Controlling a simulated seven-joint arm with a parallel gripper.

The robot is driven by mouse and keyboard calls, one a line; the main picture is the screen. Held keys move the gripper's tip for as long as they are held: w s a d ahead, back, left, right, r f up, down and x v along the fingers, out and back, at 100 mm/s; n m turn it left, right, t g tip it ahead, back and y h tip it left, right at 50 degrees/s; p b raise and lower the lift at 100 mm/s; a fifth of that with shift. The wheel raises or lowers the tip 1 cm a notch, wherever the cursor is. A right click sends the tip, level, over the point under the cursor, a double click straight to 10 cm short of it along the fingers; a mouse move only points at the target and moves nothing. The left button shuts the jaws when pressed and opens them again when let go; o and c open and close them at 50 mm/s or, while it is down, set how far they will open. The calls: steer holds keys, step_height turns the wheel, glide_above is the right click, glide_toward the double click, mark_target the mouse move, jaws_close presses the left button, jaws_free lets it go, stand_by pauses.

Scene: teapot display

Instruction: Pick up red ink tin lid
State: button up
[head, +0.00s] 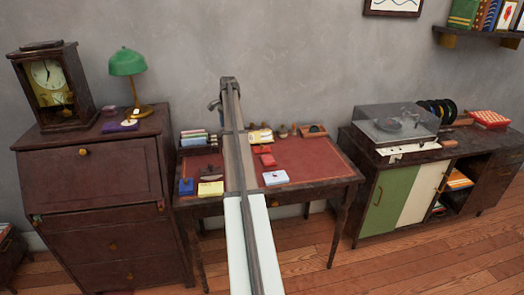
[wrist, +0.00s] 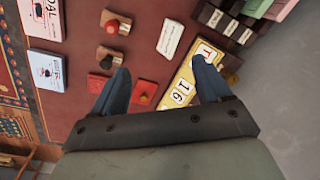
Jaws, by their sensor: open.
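Two small red pieces lie on the desk's red top, a flat red square (wrist: 97,84) and a red piece with a rounded dark red part (wrist: 144,93). I cannot tell which is the red ink tin lid. In the head view they seem to be the nearer red piece (head: 267,160) and the farther red piece (head: 261,149). My gripper (wrist: 160,64) is open and empty, with its two blue-grey fingers spread above the desk. The piece with the rounded part shows between the fingers, near the left one. The left finger partly overlaps the view of the flat square's side.
Wooden stamps (wrist: 112,26) stand close to the red pieces. A yellow number calendar (wrist: 180,93) lies under the right finger. A white label block (wrist: 170,38) and dark boxes (wrist: 222,20) are beyond. A white box (head: 276,178) sits at the desk's front.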

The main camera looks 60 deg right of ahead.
steer(key=s+d+f+m+g, duration=0.1)
steer(key=s+d+m, duration=0.2)
steer(key=s+d, duration=0.3)
steer(key=s+d+f+m, duration=0.1)
steer(key=s+d+m, duration=0.25)
steer(key=d, duration=0.55)
glide_above(262, 148)
steer(key=f, duration=0.8)
steer(key=shift+s+d+f, duration=0.15)
steer(key=shift+d+f, duration=0.05)
steer(key=shift+d, duration=0.15)
steer(key=shift+w+a+f, duration=0.1)
steer(key=shift+w+f, duration=0.05)
steer(key=shift+f, duration=1.2)
steer(key=shift+w+f, duration=0.1)
steer(key=shift+f, duration=1.2)
steer(key=shift+c, duration=0.3)
steer(key=c, duration=0.8)
